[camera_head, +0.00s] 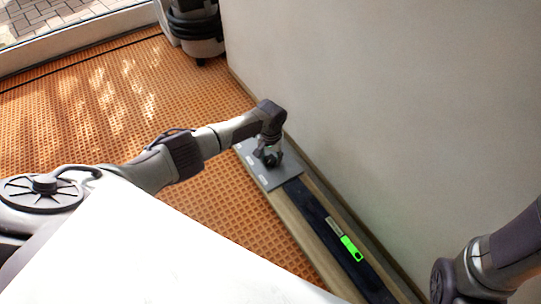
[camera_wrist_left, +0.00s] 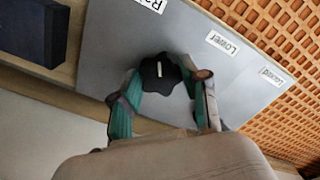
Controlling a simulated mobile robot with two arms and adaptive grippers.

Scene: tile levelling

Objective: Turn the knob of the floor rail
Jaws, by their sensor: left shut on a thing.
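The floor rail's grey plate (camera_head: 253,172) lies by the wall in the head view. Its black knob (camera_wrist_left: 161,73) shows in the left wrist view, with a short white mark on its top. My left gripper (camera_head: 269,156) is over the plate in the head view, pointing down. In the wrist view its teal-padded fingers are on either side of the knob, shut on it. White labels are along the plate's edge: one cut off at the top, "Lower" (camera_wrist_left: 222,43), and a third (camera_wrist_left: 271,76) hard to read. My right arm shows at lower right; its gripper is out of view.
The dark rail strip (camera_head: 320,218) runs from the plate along the wall, with a green-handled tool (camera_head: 350,247) on it. A pale wall (camera_head: 380,90) stands close on the right. Orange textured flooring (camera_head: 110,110) lies open at left. A machine (camera_head: 197,30) stands at the back.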

